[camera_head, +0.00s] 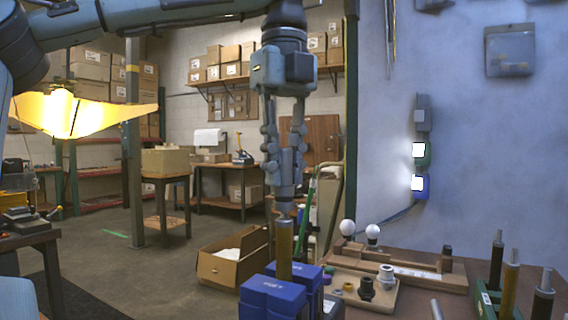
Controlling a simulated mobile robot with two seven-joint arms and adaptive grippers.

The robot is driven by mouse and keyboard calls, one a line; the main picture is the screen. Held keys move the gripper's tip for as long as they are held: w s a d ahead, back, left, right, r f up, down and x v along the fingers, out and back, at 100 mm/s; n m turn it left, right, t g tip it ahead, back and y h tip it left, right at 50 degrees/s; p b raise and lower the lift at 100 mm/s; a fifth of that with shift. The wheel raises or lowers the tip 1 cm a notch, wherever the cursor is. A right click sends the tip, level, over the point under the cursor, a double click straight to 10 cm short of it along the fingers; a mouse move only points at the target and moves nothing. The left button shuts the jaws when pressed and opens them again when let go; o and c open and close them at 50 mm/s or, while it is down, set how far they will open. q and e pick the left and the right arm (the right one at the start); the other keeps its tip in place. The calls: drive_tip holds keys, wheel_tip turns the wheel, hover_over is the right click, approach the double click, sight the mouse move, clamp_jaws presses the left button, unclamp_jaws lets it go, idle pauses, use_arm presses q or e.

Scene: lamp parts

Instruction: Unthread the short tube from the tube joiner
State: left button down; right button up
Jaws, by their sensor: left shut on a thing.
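My left gripper (285,188) points straight down, its fingers shut around a grey cylindrical piece, which looks like the short tube. Directly below it, in line, is an upright brass-coloured tube (285,245). Its lower end goes down between two blue blocks (275,296) that look like vise jaws. The tube joiner cannot be told apart clearly; the join between grey and brass sits just under the fingertips. My right gripper is not in view.
On the wooden bench, a board with bulbs (347,227) and a tray of small fittings (366,287) lie right of the blue blocks. Upright tubes stand in a green rack (486,303) at far right. An open cardboard box (233,260) is on the floor behind.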

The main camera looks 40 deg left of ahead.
use_arm(q)
drive_tip(key=c, duration=2)
unclamp_jaws()
clamp_jaws()
drive_tip(key=n, duration=0.6)
drive_tip(key=shift+r+n, duration=0.1)
drive_tip(key=shift+n, duration=0.3)
